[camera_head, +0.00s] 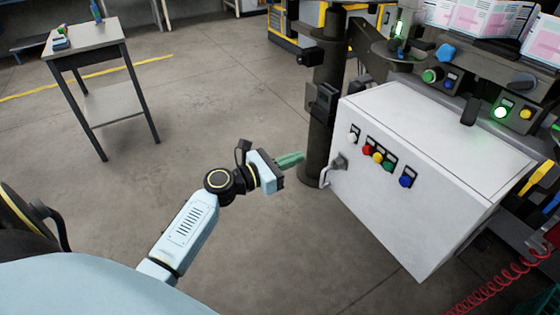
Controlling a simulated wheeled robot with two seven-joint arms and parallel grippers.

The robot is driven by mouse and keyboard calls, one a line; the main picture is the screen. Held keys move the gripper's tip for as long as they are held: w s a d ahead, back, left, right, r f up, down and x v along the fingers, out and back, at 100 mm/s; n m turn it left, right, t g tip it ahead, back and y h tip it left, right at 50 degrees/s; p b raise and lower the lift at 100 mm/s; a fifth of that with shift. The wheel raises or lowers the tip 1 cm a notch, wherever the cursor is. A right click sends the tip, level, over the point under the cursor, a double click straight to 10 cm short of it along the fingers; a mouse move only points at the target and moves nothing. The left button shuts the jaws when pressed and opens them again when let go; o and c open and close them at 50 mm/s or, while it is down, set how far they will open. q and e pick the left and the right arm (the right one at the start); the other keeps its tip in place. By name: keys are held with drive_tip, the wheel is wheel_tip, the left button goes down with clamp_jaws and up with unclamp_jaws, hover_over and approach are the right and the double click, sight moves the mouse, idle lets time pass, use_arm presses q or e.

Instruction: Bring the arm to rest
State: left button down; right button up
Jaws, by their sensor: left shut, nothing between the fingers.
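My left arm comes in from the lower left, pale blue with dark joints. Its left gripper (290,160) has green fingers, which are shut with nothing between them. The gripper is in front of the dark column and to the left of the white control box, and it looks apart from the box's handle. My right gripper is not in view.
The white control box (400,210) carries several coloured buttons and a handle (333,170). A dark column (318,130) stands behind it. A small table (85,37) stands at the upper left. A red coiled hose (495,285) hangs at the lower right. The floor (190,110) between is clear.

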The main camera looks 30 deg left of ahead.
use_arm(q)
drive_tip(key=shift+v, duration=1.75)
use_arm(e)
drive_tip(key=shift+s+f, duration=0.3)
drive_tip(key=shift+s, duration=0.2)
